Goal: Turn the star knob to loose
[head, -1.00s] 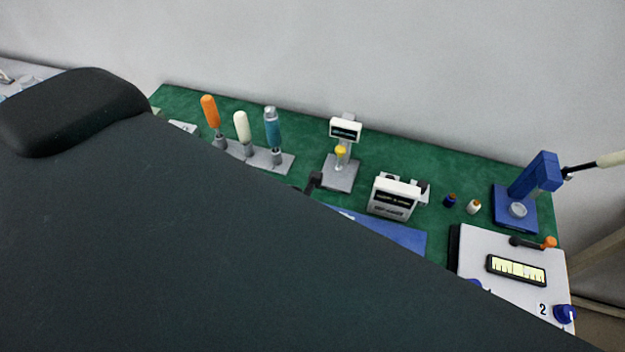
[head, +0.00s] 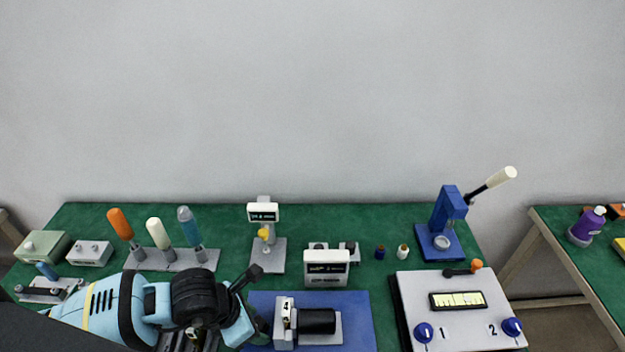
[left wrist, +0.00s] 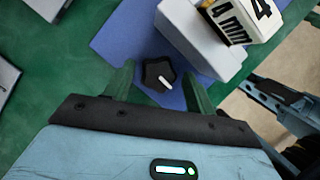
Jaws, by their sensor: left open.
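The star knob (left wrist: 158,74) is black with a white pointer line and shows in the left wrist view. It is beside a pale grey block (left wrist: 200,45) with a number 4 label, over a blue mat (left wrist: 120,40). The pointer slants down to the right. My left gripper (left wrist: 161,92) is open, with one finger on each side of the knob; I cannot tell whether they touch it. In the head view my left gripper (head: 250,322) is at the left side of the number 4 unit (head: 284,322), and the knob is hard to make out there.
A white display unit (head: 326,268) stands behind the mat. A row of handled tools (head: 170,258) is at the left. A white panel (head: 465,308) with blue knobs is at the right.

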